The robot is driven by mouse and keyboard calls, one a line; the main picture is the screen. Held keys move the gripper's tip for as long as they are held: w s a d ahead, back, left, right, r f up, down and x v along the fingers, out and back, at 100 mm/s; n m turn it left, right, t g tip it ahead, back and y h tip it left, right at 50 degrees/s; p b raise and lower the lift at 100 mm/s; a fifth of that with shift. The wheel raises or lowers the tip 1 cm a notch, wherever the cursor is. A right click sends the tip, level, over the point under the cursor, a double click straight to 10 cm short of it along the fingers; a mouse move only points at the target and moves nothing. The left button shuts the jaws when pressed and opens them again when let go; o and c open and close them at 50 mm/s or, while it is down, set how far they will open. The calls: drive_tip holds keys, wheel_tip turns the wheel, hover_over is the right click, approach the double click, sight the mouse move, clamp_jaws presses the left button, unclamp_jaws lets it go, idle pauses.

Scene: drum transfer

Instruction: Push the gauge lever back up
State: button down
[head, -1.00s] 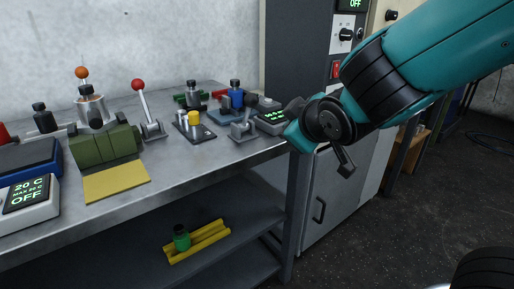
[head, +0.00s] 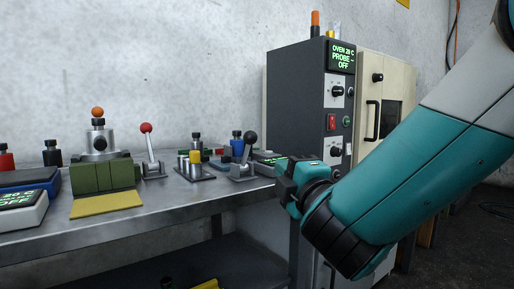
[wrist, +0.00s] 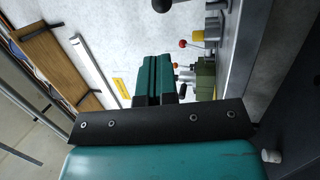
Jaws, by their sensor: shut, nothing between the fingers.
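Two levers stand on the bench, and I cannot tell for certain which is the gauge lever. The black-knobbed lever (head: 249,147) rises from a grey metal base and leans slightly right. The red-knobbed lever (head: 149,146) is further left and stands nearly upright. My gripper (head: 284,178) is at the bench's right end, just right of the black-knobbed lever, and looks apart from it. In the wrist view my gripper's fingers (wrist: 151,82) are together with nothing between them. The black knob (wrist: 162,5) is at the top edge there, and the red knob (wrist: 182,43) lies beyond the fingers.
A small dark display unit (head: 268,157) sits behind the black-knobbed lever. A green block (head: 103,174) and yellow pad (head: 106,203) lie further left. The oven cabinet (head: 297,100) stands right of the bench.

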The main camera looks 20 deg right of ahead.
drive_tip(key=p, duration=1)
approach(253, 139)
drive_tip(key=x, duration=0.5)
drive_tip(key=shift+w+r, duration=0.3)
drive_tip(key=shift+r, duration=0.05)
drive_tip(key=shift+w+a+f+p, duration=0.1)
drive_tip(key=shift+w+a+p, duration=0.1)
drive_tip(key=shift+w+p, duration=0.55)
drive_tip(key=shift+w, duration=0.1)
